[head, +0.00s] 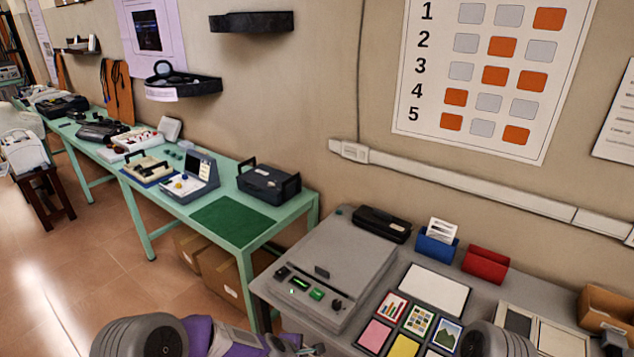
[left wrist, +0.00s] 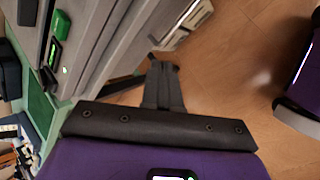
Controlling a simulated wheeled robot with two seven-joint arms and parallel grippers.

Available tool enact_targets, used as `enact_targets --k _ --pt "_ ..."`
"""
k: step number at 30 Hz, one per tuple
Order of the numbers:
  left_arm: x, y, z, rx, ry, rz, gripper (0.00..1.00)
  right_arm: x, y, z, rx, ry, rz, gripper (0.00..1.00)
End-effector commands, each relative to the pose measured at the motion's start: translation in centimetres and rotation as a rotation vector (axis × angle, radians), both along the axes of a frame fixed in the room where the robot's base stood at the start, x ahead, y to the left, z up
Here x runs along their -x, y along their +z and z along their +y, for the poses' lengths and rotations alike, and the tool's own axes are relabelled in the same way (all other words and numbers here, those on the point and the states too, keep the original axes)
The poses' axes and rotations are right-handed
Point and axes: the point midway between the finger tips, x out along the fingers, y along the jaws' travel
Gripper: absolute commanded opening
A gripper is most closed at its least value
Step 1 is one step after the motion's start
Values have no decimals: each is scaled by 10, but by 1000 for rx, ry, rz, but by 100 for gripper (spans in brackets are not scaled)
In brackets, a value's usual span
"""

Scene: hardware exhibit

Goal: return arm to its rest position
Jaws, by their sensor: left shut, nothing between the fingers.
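My left arm shows at the bottom of the head view, with a dark round joint and purple links. My left gripper (head: 312,350) is at the bottom edge there, partly cut off, just in front of the grey table. In the left wrist view the left gripper (left wrist: 164,62) has its dark fingers together with nothing between them, over the brown floor. The grey device's edge with a green button (left wrist: 61,23) is to its left, apart from the fingers. Of my right arm only a dark rounded part shows at the bottom of the head view; its gripper is out of view.
The grey table carries a flat grey device (head: 325,262), a blue holder (head: 436,247), a red holder (head: 485,265) and several cards. A green-topped table (head: 235,222) with instruments stands along the wall to the left. Open tiled floor (head: 110,275) lies at the left.

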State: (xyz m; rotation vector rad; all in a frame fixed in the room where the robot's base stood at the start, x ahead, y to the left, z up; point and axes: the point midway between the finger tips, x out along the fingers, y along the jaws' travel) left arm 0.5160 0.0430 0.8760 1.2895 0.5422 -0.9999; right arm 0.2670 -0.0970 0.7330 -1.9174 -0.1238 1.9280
Motion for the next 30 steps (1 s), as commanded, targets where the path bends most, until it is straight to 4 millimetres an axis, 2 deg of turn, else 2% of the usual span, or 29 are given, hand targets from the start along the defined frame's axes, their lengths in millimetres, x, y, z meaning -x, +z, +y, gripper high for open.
enact_targets --k 5,8,9,12,15,18,20,30 --pt "56 -59 26 -168 -266 42 0 1 1 0 -1 1 3 38" --pt "107 -96 42 -258 -501 69 0 2 1 0 -1 1 3 38" --pt "130 -109 47 -285 -607 76 0 1 0 0 -1 1 3 38" --pt "183 -130 54 -317 -855 74 0 1 0 0 -1 1 3 38" --pt "222 -140 55 -317 -1035 56 0 1 0 0 -1 1 3 38" --pt "243 -143 55 -310 -1137 36 0 1 0 0 -1 1 3 38" --pt "249 -143 55 -309 -1165 28 0 1 0 0 -1 1 3 38" --pt "250 -143 54 -309 -1174 26 0 1 0 0 -1 1 3 38"
